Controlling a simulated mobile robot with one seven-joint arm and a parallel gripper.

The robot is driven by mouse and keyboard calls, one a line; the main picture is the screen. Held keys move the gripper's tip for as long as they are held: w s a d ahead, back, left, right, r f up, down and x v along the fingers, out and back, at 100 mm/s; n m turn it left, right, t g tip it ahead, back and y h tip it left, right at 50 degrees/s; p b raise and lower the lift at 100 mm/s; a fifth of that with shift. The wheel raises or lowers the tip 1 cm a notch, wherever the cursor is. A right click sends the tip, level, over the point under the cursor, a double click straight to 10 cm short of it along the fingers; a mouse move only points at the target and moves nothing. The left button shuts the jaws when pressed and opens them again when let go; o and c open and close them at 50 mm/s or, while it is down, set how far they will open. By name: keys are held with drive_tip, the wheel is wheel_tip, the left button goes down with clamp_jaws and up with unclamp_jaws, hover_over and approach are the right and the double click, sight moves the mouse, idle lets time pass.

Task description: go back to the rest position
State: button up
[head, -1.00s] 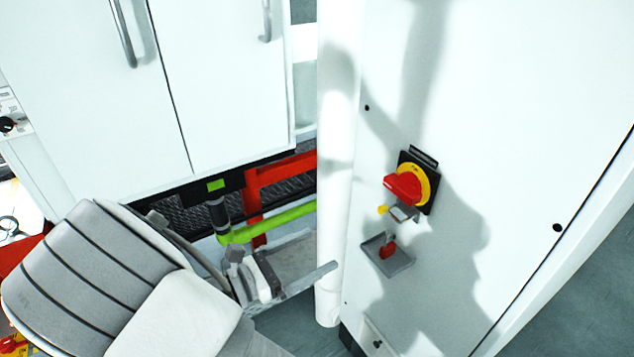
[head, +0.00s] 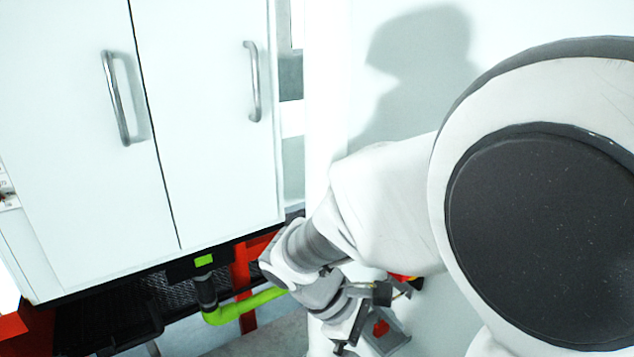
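My gripper (head: 348,326) hangs at the end of my folded arm, low in the middle of the head view, in front of the white cabinet panel. It is small and partly turned away, so I cannot tell whether its fingers are open or shut. No held thing is visible. My arm's large round joint fills the right side of the view. The red and yellow rotary switch (head: 402,277) on the panel is mostly hidden behind my arm. A grey bracket with a red part (head: 384,330) shows just right of my gripper; I cannot tell whether they touch.
White double doors (head: 203,130) with metal handles stand at the left. Below them are a dark mesh belt (head: 170,292), a red frame post (head: 240,280) and a bright green tube (head: 243,306). Some grey floor (head: 275,327) shows at the bottom.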

drive_tip(key=s+d+r+m+t+y, duration=0.3)
drive_tip(key=s+r+m+t+y, duration=0.2)
drive_tip(key=r+m, duration=0.5)
drive_tip(key=s+m+y, duration=0.2)
drive_tip(key=shift+d+r+t+y, duration=0.25)
drive_tip(key=shift+r+t+y, duration=0.05)
drive_tip(key=shift+r+t, duration=0.1)
